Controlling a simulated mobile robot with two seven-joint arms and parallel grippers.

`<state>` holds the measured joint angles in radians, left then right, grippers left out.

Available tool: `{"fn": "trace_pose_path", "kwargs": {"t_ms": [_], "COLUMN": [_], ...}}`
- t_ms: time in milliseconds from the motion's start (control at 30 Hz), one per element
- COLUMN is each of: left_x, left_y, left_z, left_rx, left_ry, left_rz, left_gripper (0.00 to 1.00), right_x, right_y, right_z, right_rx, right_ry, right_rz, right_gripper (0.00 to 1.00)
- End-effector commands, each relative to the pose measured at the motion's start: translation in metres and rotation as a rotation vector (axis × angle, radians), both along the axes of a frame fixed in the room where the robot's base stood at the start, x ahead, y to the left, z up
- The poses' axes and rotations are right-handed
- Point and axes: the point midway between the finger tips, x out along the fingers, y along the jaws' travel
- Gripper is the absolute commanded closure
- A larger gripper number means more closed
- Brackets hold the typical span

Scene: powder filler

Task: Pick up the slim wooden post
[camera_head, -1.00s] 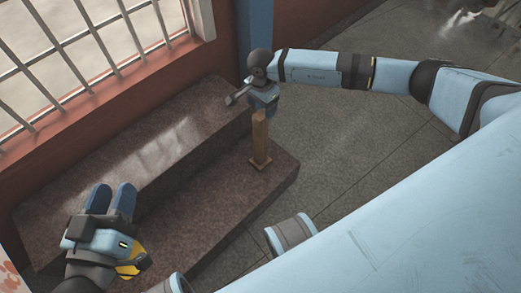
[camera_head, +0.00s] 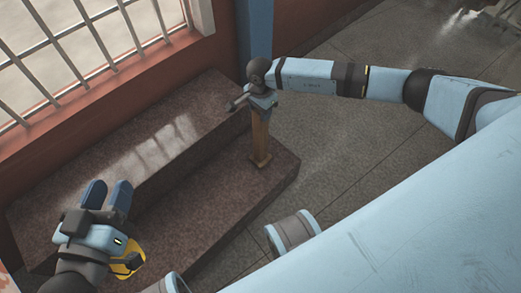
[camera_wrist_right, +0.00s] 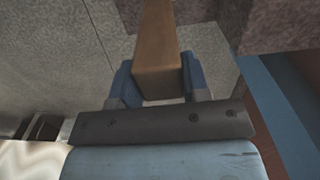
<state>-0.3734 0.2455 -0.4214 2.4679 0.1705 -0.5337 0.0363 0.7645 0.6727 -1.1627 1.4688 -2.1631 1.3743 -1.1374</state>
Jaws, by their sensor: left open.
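The slim wooden post (camera_head: 260,135) stands upright on its small square foot on the lower granite step, near that step's right end. My right gripper (camera_head: 262,104) is at the post's top, with its fingers largely hidden in the head view. In the right wrist view the post (camera_wrist_right: 158,50) runs between the two blue fingers of this gripper (camera_wrist_right: 160,82), one on each side. I cannot tell whether they press on it. My left gripper (camera_head: 107,195) is open and empty over the steps at the lower left, well apart from the post.
The granite steps (camera_head: 215,195) run along a red wall with a barred window (camera_head: 80,50). A blue pillar (camera_head: 255,40) stands behind the post. Grey floor (camera_head: 340,140) to the right of the steps is clear. A yellow object (camera_head: 128,262) shows beside my left gripper.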

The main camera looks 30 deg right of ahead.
Motion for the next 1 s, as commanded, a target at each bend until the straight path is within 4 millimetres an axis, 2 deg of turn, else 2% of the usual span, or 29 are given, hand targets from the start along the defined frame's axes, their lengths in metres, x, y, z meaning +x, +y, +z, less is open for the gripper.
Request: {"fn": "trace_pose_path", "kwargs": {"t_ms": [33, 100, 567, 667, 800, 1000], "left_x": [0.0, 0.0, 0.0, -0.001, -0.007, -0.007], "left_y": [0.0, 0.0, 0.0, -0.001, -0.004, -0.002], "left_z": [0.0, 0.0, 0.003, 0.007, 0.008, 0.036], "left_rx": [0.0, 0.0, -0.004, -0.013, -0.051, -0.099], "left_ry": [0.0, 0.0, 0.003, 0.017, 0.065, -0.007], "left_rz": [0.0, 0.0, -0.002, -0.004, 0.006, 0.031], "left_gripper": [0.57, 0.57, 0.57, 0.57, 0.57, 0.57], "right_x": [0.0, 0.0, 0.001, 0.001, 0.002, 0.002], "right_y": [0.0, 0.0, 0.0, 0.0, -0.001, -0.001], "right_z": [0.0, 0.0, 0.008, 0.021, 0.051, 0.105], "right_rx": [0.0, 0.0, 0.001, 0.001, 0.001, 0.0], "right_ry": [0.0, 0.0, -0.003, -0.003, -0.006, -0.005], "right_rz": [0.0, 0.0, -0.001, -0.001, 0.0, -0.001], "right_gripper": [0.85, 1.0, 1.0, 1.0, 1.0, 1.0]}}
